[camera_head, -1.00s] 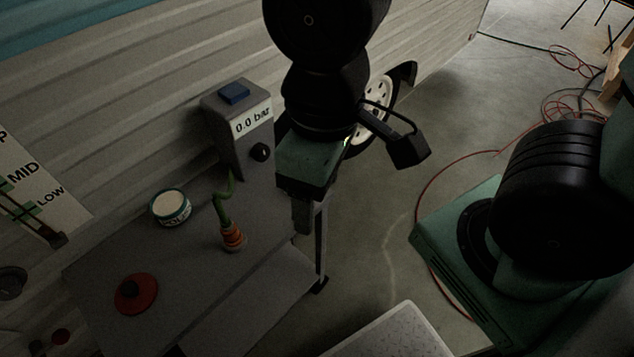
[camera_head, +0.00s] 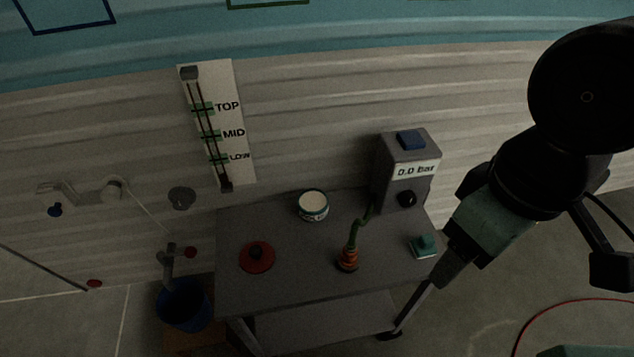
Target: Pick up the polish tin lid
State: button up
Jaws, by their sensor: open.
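A round red disc with a dark knob (camera_head: 257,257) lies flat on the left part of the grey table; it looks like a lid. A round white and teal tin (camera_head: 313,206) stands behind it to the right, with a pale top face. I cannot tell for sure that the red disc belongs to this tin. My gripper (camera_head: 441,279) is open at the table's right edge, with nothing seen in it. It is well to the right of the red disc and apart from it. Its fingers are seen from the side and overlap in view.
A green hose with an orange end (camera_head: 347,260) stands between the red disc and my gripper. A small teal block (camera_head: 424,246) is near the right edge. The table's front left (camera_head: 235,300) is clear.

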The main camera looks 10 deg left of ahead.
aim_at(256, 256)
jog(key=j+u, duration=0.1)
jog(key=u, duration=0.65)
jog(key=j+u, duration=0.15)
jog(key=u, duration=0.2)
jog(key=i+l, duration=0.05)
